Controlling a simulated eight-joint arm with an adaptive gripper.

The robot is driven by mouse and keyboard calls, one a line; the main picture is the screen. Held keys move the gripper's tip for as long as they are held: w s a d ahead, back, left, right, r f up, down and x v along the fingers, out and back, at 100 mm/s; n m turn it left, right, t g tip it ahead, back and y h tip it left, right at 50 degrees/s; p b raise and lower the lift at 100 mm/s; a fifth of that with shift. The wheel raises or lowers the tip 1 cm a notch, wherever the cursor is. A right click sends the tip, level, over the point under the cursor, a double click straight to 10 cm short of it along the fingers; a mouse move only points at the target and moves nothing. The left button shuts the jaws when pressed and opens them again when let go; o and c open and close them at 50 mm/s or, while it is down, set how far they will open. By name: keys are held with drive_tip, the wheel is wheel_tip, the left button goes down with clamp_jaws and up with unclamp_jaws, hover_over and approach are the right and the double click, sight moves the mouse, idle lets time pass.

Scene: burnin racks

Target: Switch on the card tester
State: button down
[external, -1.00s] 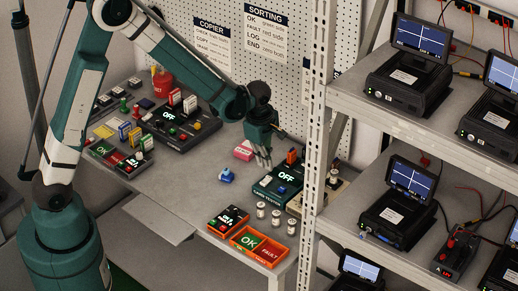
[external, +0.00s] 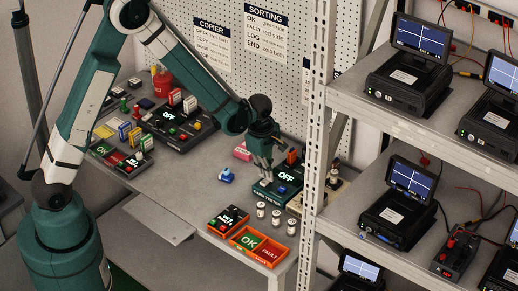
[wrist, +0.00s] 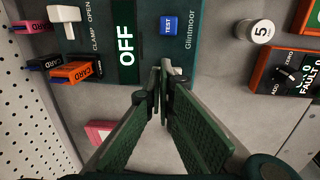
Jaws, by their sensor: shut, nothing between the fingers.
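The card tester (external: 268,198) is a dark teal box on the bench, and its display (external: 286,176) reads OFF. In the wrist view the tester (wrist: 189,62) fills the top middle, with the OFF display (wrist: 126,42), a blue TEST button (wrist: 169,25) and a white clamp lever (wrist: 63,14). My gripper (external: 267,181) is shut and empty, pointing down at the tester's left side. In the wrist view the fingertips (wrist: 159,76) lie over the tester's near edge, between display and button.
Orange-ended cards (wrist: 77,72) lie beside the tester, and a pink block (wrist: 98,131) lies near my fingers. A numbered white can (wrist: 262,31) and an orange counter box (wrist: 291,76) stand to the right. A shelf post (external: 318,120) rises close to the tester's right.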

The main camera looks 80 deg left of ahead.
drive_tip(key=shift+w+a+f+g+h+b, duration=0.2)
drive_tip(key=shift+f+g+h+b, duration=0.3)
drive_tip(key=shift+b, duration=0.35)
drive_tip(key=shift+d+r, duration=0.1)
drive_tip(key=shift+r, duration=0.05)
drive_tip(key=shift+s+d, duration=0.15)
drive_tip(key=shift+s, duration=0.05)
drive_tip(key=shift+s+d, duration=0.35)
drive_tip(key=shift+s, duration=0.05)
drive_tip(key=shift+r, duration=0.1)
wheel_tip(320, 180, up, 14)
drive_tip(key=s+d, duration=0.1)
drive_tip(key=shift+s+d+p, duration=0.2)
drive_tip(key=shift+p, duration=0.25)
idle(0.5)
